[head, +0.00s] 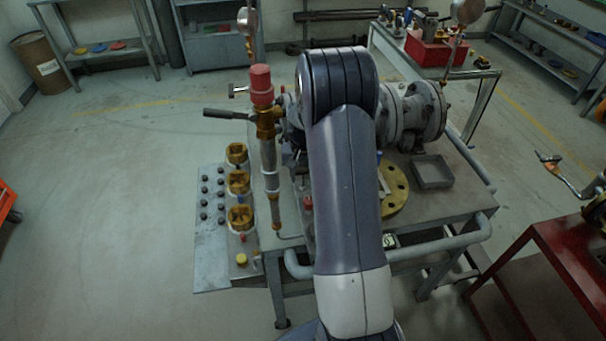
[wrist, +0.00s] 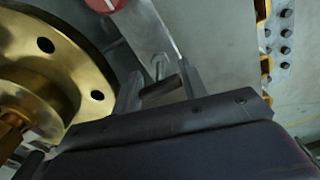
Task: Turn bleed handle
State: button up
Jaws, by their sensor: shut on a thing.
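In the wrist view, my gripper (wrist: 160,86) has its two dark fingers closed around a small grey metal handle (wrist: 158,68), which I take to be the bleed handle. A thin stem end of it shows between the fingers; its other details are hidden by the fingers and the gripper body. In the head view, my arm covers the gripper and the handle.
A brass flange (wrist: 50,70) lies close to the left of my gripper in the wrist view. A red round cap (wrist: 105,4) is above it. In the head view, brass fittings (head: 238,183) stand left, a grey tray (head: 432,173) right.

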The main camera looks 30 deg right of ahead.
aim_at(303, 171)
jog(key=o, duration=1)
notch_tip(303, 171, up, 11)
jog(key=shift+f+b, duration=0.1)
jog(key=shift+b, duration=0.35)
notch_tip(303, 171, down, 11)
jog(key=shift+r+p, duration=0.1)
jog(key=shift+p, duration=0.45)
jog(key=shift+n, duration=0.3)
